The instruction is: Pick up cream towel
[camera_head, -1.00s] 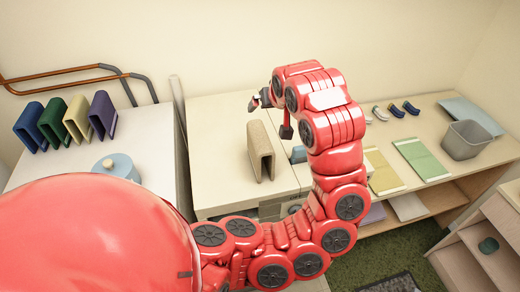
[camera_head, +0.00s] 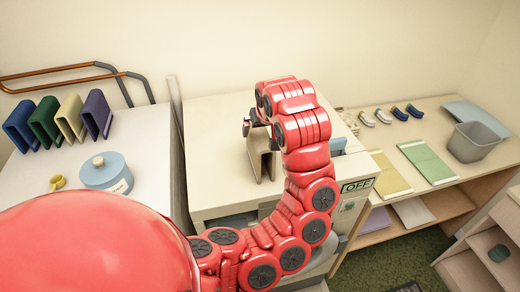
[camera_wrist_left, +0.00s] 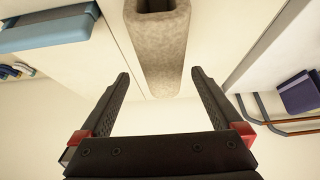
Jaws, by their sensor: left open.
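The cream towel (camera_head: 257,164), beige and folded like an upside-down U, stands on the white appliance top (camera_head: 212,150). Its upper right part is hidden behind my left wrist in the head view. My left gripper (camera_head: 261,133) is at the towel's upper end. In the left wrist view the towel (camera_wrist_left: 162,60) lies straight ahead between the two fingertips of the left gripper (camera_wrist_left: 160,76), with a gap on each side. The fingers are open and hold nothing. My right gripper is not in view.
Blue, green, pale yellow and purple folded towels (camera_head: 97,114) stand on the left white surface with a blue lidded canister (camera_head: 107,175) and a yellow scoop (camera_head: 58,182). A right-hand shelf holds flat cloths (camera_head: 427,161) and a grey bin (camera_head: 471,142).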

